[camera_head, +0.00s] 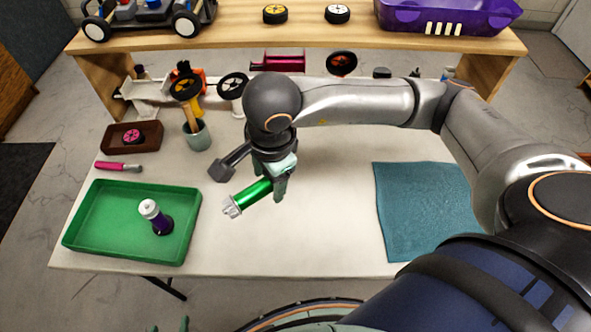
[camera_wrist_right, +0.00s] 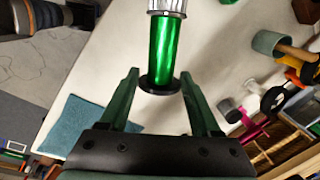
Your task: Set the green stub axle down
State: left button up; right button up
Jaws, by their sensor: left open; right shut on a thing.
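The green stub axle (camera_head: 253,194) is a shiny green cylinder with a silver toothed end and a black collar. My right gripper (camera_head: 277,186) is shut on it and holds it tilted above the middle of the white table. In the right wrist view the axle (camera_wrist_right: 161,45) stands out from between the fingers of my right gripper (camera_wrist_right: 159,82), silver end away. My left gripper (camera_head: 170,325) barely shows at the bottom edge, open, away from the table.
A blue cloth (camera_head: 425,210) lies at right. A grey cup (camera_head: 197,136) with tools and a brown box (camera_head: 117,144) stand at left. A wooden shelf (camera_head: 300,40) spans the back. The table's front middle is clear.

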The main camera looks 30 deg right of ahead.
aim_at(240, 214)
jog(key=m, duration=0.2)
jog(key=a+f+m, duration=0.1)
jog(key=m, duration=0.1)
jog(key=a+m+h, duration=0.1)
jog(key=shift+s+f+m+b, duration=0.15)
jog(key=shift+s+m+b, duration=0.15)
jog(key=shift+m, duration=0.1)
jog(key=m, duration=0.2)
jog(key=a+m, duration=0.1)
jog(key=m, duration=0.1)
jog(key=f+m, duration=0.1)
jog(key=m, duration=0.1)
jog(key=shift+s+a+f+g+h+b, duration=0.1)
jog(key=shift+s+a+g+h+b, duration=0.2)
jog(key=shift+a+g+h+b, duration=0.1)
jog(key=a+m, duration=0.1)
jog(key=m, duration=0.3)
jog(key=a+f+m+g+b, duration=0.1)
jog(key=m, duration=0.3)
jog(key=s+a+f+m+g, duration=0.1)
jog(key=m, duration=0.3)
jog(key=shift+f+m, duration=0.1)
jog(key=shift+m, duration=0.3)
jog(key=w+d+f+b, duration=0.1)
jog(key=w+d+f, duration=0.8)
jog(key=shift+w+d+f, duration=0.1)
jog(key=shift+d+f, duration=0.05)
jog(key=shift+f, duration=0.75)
jog(key=shift+w+d+f, duration=0.1)
jog(key=shift+f, duration=0.8)
